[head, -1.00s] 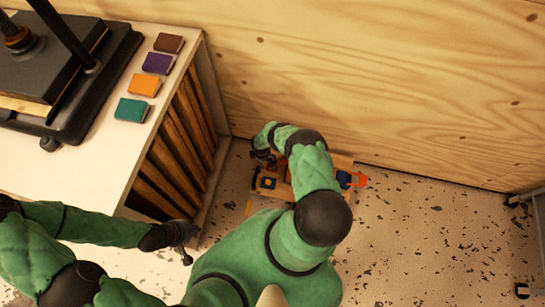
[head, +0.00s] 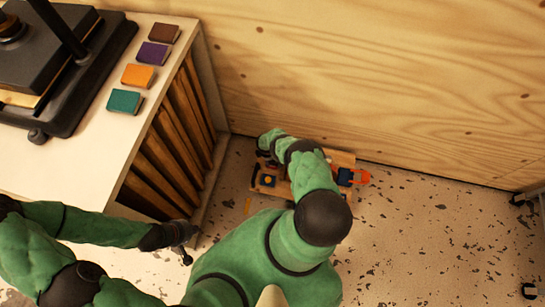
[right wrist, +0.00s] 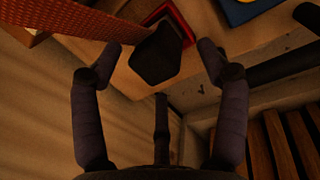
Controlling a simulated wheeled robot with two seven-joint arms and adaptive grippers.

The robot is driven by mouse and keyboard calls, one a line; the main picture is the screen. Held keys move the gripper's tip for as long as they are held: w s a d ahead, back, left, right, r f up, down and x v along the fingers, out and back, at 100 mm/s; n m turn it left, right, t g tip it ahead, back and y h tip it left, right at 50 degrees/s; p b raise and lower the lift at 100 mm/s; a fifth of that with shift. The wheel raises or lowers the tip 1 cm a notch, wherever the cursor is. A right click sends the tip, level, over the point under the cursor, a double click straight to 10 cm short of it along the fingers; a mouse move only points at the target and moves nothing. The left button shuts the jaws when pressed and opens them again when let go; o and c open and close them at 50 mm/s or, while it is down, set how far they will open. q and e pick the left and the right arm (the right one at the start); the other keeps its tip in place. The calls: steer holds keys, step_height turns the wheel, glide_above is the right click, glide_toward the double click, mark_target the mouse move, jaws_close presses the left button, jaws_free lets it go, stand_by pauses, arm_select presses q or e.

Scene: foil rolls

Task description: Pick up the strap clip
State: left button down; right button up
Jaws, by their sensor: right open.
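A wooden tray or board (head: 345,159) lies on the floor by the plywood wall. A dark blue piece with an orange loop (head: 361,177) sits at its right end. I cannot tell for sure which piece is the strap clip. My right gripper is over the board's left part, mostly hidden by my arm in the head view. In the right wrist view its fingers (right wrist: 158,68) are spread and empty. A black block (right wrist: 157,54) on a red base shows between them, with a woven orange-red strap (right wrist: 60,22) at left. My left gripper (head: 187,243) hangs by the cabinet, its opening unclear.
A white-topped cabinet (head: 60,178) with wooden slats stands at left, bearing a black press (head: 60,75) and several coloured blocks (head: 138,76). The plywood wall (head: 380,80) closes the back. Speckled floor (head: 430,235) at right is mostly clear.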

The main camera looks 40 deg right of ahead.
steer(key=shift+d+f+b, duration=0.25)
steer(key=shift+f+b, duration=0.45)
steer(key=shift+f, duration=0.35)
steer(key=shift+d+f+b, duration=0.25)
steer(key=shift+f+b, duration=0.4)
steer(key=shift+f, duration=0.35)
jaws_close()
